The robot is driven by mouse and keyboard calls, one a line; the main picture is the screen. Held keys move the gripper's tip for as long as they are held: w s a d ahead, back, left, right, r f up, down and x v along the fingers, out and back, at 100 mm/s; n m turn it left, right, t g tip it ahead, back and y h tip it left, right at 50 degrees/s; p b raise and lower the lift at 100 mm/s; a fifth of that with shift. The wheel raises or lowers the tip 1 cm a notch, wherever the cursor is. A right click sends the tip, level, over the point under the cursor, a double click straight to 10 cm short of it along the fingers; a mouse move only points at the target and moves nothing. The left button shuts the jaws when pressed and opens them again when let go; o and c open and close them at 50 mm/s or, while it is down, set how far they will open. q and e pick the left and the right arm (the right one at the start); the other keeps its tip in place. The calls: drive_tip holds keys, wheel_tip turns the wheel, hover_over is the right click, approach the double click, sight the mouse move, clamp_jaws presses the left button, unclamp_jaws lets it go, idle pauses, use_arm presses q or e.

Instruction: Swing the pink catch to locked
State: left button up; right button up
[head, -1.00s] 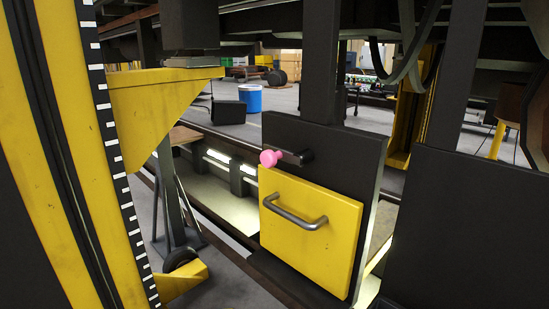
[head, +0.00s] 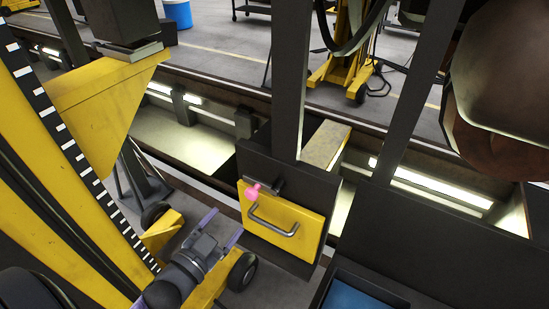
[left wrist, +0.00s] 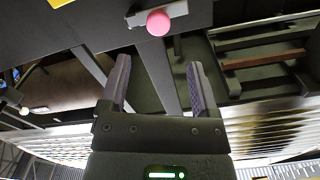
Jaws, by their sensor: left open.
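The pink catch (head: 253,192) is a round pink knob on a short dark lever, mounted just above the yellow panel on a dark plate. The lever runs from its pivot at the upper right down to the knob at the left. My left gripper (head: 222,226) is open and empty, below and to the left of the knob, apart from it. In the left wrist view the pink knob (left wrist: 158,22) and its grey lever lie beyond the two open fingertips (left wrist: 158,62), near the top of the picture. My right gripper is not in view.
The yellow panel (head: 270,243) has a grey bar handle (head: 274,228) just below the catch. A yellow jack column (head: 50,150) with a bracket stands at the left. A dark upright post (head: 292,80) rises behind the panel.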

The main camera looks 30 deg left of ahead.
sight(250, 196)
use_arm(q)
drive_tip(key=w, duration=0.6)
drive_tip(key=w+d, duration=0.1)
drive_tip(key=w, duration=0.2)
drive_tip(key=shift+w+d+r, duration=0.1)
drive_tip(key=shift+w+r, duration=0.05)
drive_tip(key=shift+w, duration=0.25)
clamp_jaws()
idle(0.8)
